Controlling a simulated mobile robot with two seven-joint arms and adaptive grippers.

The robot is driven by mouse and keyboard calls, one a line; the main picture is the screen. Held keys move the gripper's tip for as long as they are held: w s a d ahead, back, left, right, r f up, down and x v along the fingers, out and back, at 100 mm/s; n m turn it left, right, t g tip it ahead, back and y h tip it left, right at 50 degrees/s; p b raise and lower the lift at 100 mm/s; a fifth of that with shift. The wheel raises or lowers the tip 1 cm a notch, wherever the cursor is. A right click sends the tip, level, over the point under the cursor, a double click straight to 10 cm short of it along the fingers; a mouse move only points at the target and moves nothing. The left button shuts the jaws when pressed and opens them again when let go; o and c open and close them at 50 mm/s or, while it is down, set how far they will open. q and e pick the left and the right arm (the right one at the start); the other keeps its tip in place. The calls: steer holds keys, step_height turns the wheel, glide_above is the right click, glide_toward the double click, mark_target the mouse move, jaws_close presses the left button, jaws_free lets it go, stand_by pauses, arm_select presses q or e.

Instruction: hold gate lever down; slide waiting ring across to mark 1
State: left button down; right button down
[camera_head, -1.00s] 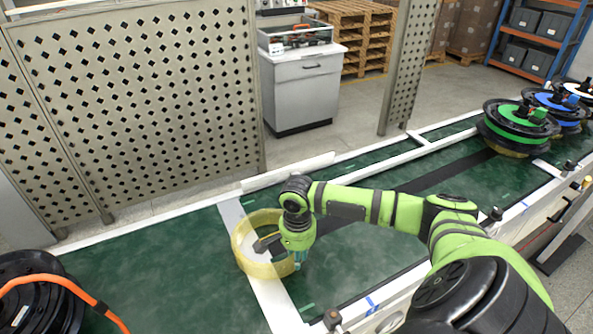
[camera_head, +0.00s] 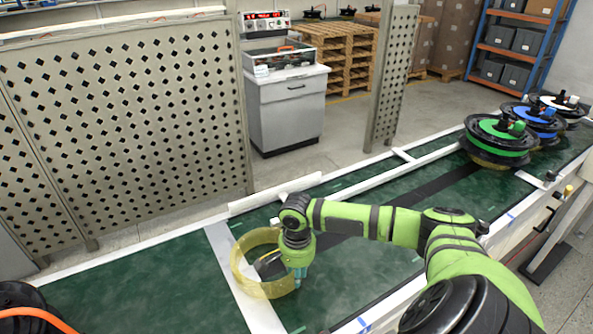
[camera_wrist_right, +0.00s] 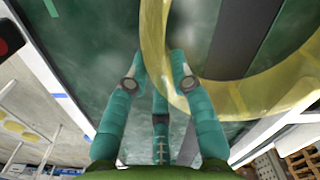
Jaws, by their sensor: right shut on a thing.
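The ring (camera_head: 240,272), a wide translucent yellow band, rests on or just above the green conveyor, across the right side of a pale cross strip (camera_head: 232,258). My right gripper (camera_head: 298,280) is at the ring's right side. In the right wrist view its teal fingers (camera_wrist_right: 158,66) are shut on the wall of the ring (camera_wrist_right: 154,30), one on each side. A small yellow knob (camera_head: 568,190) stands at the near conveyor edge, far right; I cannot tell whether it belongs to the gate lever. A blue stripe (camera_head: 365,325) marks the near rail; its number is unreadable. My left gripper is out of view.
Hubs with green (camera_head: 500,130), blue (camera_head: 536,117) and white tops stand at the conveyor's far right. A perforated panel (camera_head: 120,120) rises behind the left part. A black round part with an orange tube (camera_head: 35,314) is at lower left.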

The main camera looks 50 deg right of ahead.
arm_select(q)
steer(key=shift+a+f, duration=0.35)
arm_select(e)
steer(key=shift+s+d, duration=0.2)
steer(key=shift+d, duration=0.5)
steer(key=shift+s+d, duration=0.15)
steer(key=shift+d, duration=0.55)
steer(key=shift+s+d, duration=0.2)
steer(key=shift+d, duration=0.4)
steer(key=shift+s+d, duration=0.15)
steer(key=shift+d, duration=0.45)
steer(key=c, duration=1)
jaws_free()
steer(key=shift+r, duration=0.1)
step_height(320, 180, up, 9)
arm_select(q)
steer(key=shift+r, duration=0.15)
